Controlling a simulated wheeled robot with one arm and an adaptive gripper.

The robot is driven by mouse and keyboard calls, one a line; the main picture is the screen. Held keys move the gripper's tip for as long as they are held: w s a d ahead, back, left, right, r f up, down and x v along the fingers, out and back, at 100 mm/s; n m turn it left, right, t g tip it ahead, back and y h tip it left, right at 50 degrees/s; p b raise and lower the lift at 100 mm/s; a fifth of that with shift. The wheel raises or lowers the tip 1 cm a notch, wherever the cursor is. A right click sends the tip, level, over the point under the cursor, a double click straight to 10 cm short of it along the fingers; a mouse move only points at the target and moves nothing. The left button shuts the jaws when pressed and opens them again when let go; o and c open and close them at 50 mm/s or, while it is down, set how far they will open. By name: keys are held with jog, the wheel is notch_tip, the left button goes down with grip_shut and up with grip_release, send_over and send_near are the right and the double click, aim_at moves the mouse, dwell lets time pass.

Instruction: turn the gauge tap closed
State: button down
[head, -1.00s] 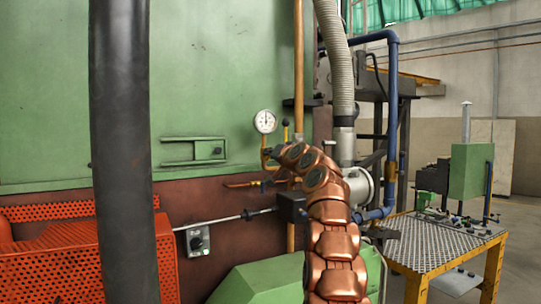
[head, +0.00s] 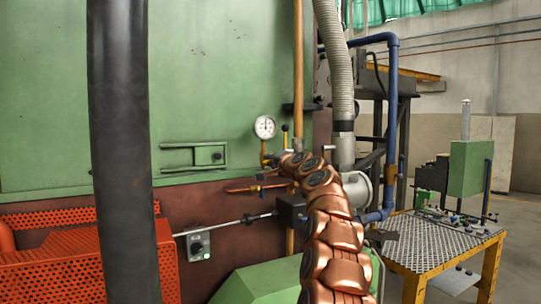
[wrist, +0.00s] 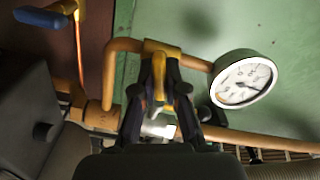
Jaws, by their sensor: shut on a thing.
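The gauge tap's yellow lever (wrist: 158,78) is between the fingertips of my gripper (wrist: 160,88) in the wrist view, and the gripper is shut on it. The tap sits on a brass-coloured pipe (wrist: 122,45) beside the round white-faced gauge (wrist: 242,80). In the head view the gauge (head: 264,127) stands on its pipe in front of the green furnace wall. There my copper-coloured arm reaches up to the tap, and its end largely hides the gripper and lever. The exact angle of the lever is hard to tell.
A blue-handled valve (wrist: 40,17) is close by on the left in the wrist view. A black box (head: 292,208) is below the tap. A yellow-framed table (head: 440,245) stands at right.

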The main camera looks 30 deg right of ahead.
jog(key=m+p, duration=0.2)
jog(key=shift+r+m, duration=0.1)
jog(key=shift+m, duration=0.3)
jog(key=shift+m+p, duration=0.45)
jog(key=shift+m, duration=0.15)
jog(key=shift+f, duration=0.2)
jog(key=c, duration=1.2)
grip_release()
jog(key=shift+s, duration=0.15)
